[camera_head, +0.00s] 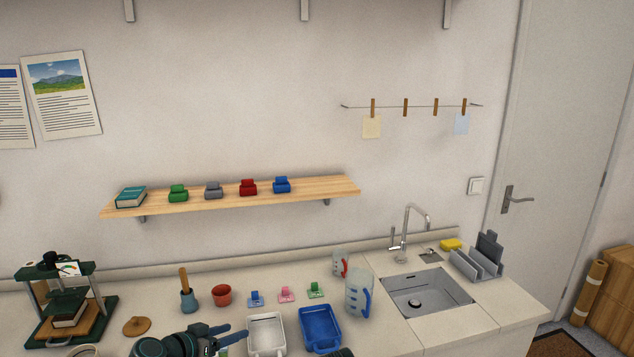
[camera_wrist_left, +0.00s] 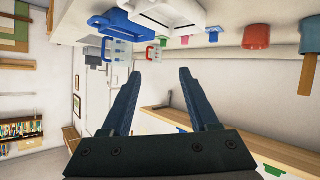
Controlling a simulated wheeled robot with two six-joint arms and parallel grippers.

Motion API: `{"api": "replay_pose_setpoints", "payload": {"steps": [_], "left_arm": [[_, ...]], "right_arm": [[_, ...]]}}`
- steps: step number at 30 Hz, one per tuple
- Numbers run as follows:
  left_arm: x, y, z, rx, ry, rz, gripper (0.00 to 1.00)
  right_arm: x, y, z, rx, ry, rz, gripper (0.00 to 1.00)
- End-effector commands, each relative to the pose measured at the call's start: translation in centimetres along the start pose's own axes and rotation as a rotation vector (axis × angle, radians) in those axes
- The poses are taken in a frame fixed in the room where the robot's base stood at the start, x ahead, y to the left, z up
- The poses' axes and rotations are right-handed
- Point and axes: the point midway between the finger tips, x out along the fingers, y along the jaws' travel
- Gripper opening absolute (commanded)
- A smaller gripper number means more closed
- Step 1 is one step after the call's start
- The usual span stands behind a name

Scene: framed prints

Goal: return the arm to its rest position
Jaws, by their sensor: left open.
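My left gripper (camera_head: 232,334) comes in low from the left in the head view, over the counter just left of the white tray (camera_head: 267,335). In the left wrist view its two dark fingers (camera_wrist_left: 160,72) stand wide apart with nothing between them. The picture in that view is upside down, with the counter along the top. A dark rounded piece at the bottom edge of the head view looks like part of my right arm; no right fingers show.
A blue tray (camera_head: 320,328), a clear jug (camera_head: 358,292) and a red cup (camera_head: 222,295) stand near the left gripper. A green press (camera_head: 60,300) stands at left. The sink (camera_head: 415,295) is right. A wooden shelf (camera_head: 330,188) with several small items hangs above.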

Motion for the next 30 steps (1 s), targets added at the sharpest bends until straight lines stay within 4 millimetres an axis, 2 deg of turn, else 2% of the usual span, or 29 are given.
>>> {"api": "replay_pose_setpoints", "payload": {"steps": [1, 3, 6, 9, 12, 15, 18, 24, 30], "left_arm": [[1.7, 3.2, 1.7, -0.003, -0.098, 0.060, 0.61], [3.3, 7.0, 4.6, -0.017, -0.256, 0.113, 0.61], [4.2, 11.4, 8.7, -0.033, -0.485, 0.137, 0.61], [4.0, 14.8, 12.5, -0.036, -0.706, 0.102, 0.61], [3.0, 17.0, 15.3, -0.031, -0.891, 0.014, 0.61], [1.8, 18.2, 17.1, -0.018, -1.022, -0.100, 0.61], [0.7, 18.8, 18.1, -0.006, -1.102, -0.208, 0.61], [-0.4, 19.1, 18.5, 0.004, -1.158, -0.326, 0.61], [-0.5, 19.0, 18.6, 0.003, -1.161, -0.338, 0.61]], "right_arm": [[0.1, 0.0, 0.0, 0.000, 0.000, 0.000, 0.50], [0.1, 0.0, 0.0, 0.000, 0.000, 0.000, 0.50], [0.2, 0.0, 0.0, 0.000, 0.000, 0.000, 0.50], [0.3, 0.0, 0.0, 0.000, 0.000, 0.000, 0.50], [0.3, 0.0, 0.0, 0.000, 0.000, 0.000, 0.50], [0.4, 0.0, 0.0, 0.000, 0.000, 0.000, 0.50], [0.4, 0.0, 0.0, 0.000, 0.000, 0.000, 0.50], [0.4, 0.0, 0.0, 0.000, 0.000, 0.000, 0.50], [0.4, 0.0, 0.0, 0.000, 0.000, 0.000, 0.50]]}}
